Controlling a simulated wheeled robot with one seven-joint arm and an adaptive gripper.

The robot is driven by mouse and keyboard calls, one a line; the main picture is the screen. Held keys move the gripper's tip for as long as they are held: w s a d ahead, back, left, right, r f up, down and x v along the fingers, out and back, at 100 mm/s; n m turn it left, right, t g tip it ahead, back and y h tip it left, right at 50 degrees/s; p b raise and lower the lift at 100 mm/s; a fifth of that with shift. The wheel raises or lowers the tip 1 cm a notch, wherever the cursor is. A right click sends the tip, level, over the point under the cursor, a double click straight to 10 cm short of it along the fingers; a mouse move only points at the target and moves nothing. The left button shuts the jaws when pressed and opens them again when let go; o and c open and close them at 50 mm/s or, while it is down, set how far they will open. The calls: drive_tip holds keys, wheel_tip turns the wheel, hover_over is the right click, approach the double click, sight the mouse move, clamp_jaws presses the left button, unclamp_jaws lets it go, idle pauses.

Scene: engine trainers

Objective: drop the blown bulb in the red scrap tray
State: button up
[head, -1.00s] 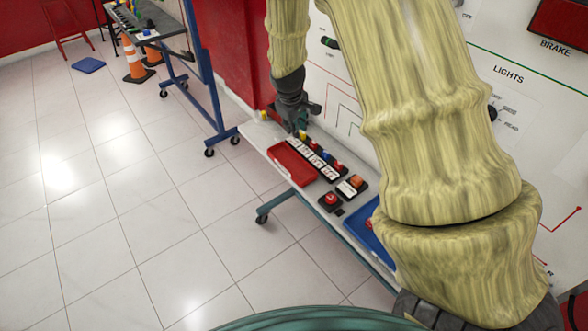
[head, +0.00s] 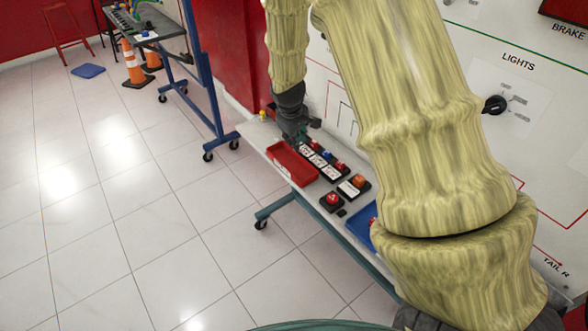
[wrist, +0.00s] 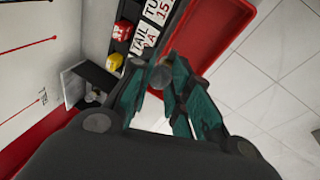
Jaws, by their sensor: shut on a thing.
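The red scrap tray (head: 291,163) lies on the narrow bench ledge in the head view. It also fills the upper right of the wrist view (wrist: 218,28). My gripper (head: 300,139) is just beyond the tray's far right corner in the head view. In the wrist view its teal fingers (wrist: 162,82) are closed on a small greyish bulb (wrist: 160,74) at their tips, beside the tray's near end. The bulb is dark and partly hidden by the fingers. It cannot be made out in the head view.
Labelled switches (head: 321,159) line the ledge right of the tray. A red button (head: 332,200) and blue tray (head: 363,222) are nearer. In the wrist view, a yellow block (wrist: 115,61) and grey holder (wrist: 82,88) stand left of the gripper. The floor left is open.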

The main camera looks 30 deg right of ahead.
drive_tip(key=o, duration=0.8)
drive_tip(key=shift+o, duration=0.2)
drive_tip(key=shift+r, duration=0.1)
drive_tip(key=v, duration=1.2)
drive_tip(key=shift+a, duration=0.15)
